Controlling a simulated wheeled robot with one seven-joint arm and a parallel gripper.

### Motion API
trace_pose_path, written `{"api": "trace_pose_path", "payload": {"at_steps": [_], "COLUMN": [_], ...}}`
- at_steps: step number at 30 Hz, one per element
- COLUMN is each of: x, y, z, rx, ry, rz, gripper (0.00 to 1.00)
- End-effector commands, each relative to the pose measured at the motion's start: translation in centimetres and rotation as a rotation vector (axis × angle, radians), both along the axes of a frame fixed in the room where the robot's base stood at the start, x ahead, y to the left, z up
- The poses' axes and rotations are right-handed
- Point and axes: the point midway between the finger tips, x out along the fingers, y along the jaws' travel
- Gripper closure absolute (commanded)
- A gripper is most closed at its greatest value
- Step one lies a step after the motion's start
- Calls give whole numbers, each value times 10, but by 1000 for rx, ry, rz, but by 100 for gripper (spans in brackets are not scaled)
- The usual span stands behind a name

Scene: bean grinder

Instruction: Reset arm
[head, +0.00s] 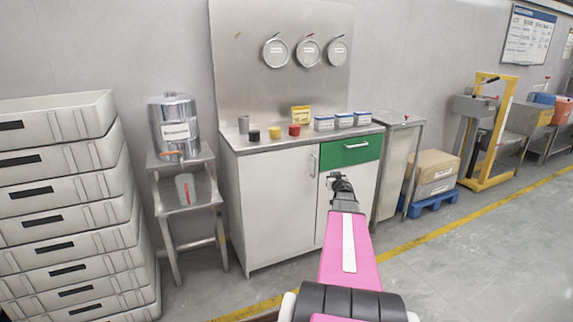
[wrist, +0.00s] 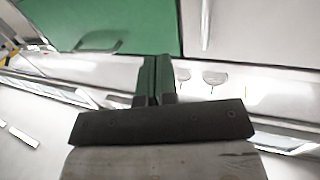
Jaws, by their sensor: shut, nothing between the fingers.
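My gripper (head: 338,180) is at the end of my pink arm, in front of the white cabinet (head: 268,200) and just below its green drawer (head: 350,152). In the wrist view my gripper (wrist: 155,62) has its two dark fingers pressed together with nothing between them. The green drawer front (wrist: 95,20) fills the upper left of the wrist view, and its handle (wrist: 100,42) shows there. The drawer looks closed in the head view. I cannot tell the exact gap between the fingertips and the cabinet front.
Small jars (head: 274,132) and blue-white boxes (head: 344,120) stand on the cabinet top. A steel stand (head: 186,196) with a metal dispenser (head: 174,122) is left of it, beside stacked grey crates (head: 60,180). A yellow lift (head: 494,140) is at right. Floor at lower right is clear.

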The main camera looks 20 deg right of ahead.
Motion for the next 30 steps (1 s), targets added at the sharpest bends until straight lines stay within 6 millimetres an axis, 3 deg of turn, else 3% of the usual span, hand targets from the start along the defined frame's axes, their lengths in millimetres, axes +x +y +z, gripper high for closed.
{"api": "trace_pose_path", "payload": {"at_steps": [5, 11, 20, 26, 30], "x": [-1, -6, -49, -106, -159], "y": [5, 46, 164, 261, 332], "z": [-1, -14, -65, -101, -119], "rx": [3, 24, 97, 142, 164], "ry": [8, 110, 497, 838, 1094], "rz": [-8, -93, -216, -182, -94], "gripper": [100, 100, 100, 100, 100]}}
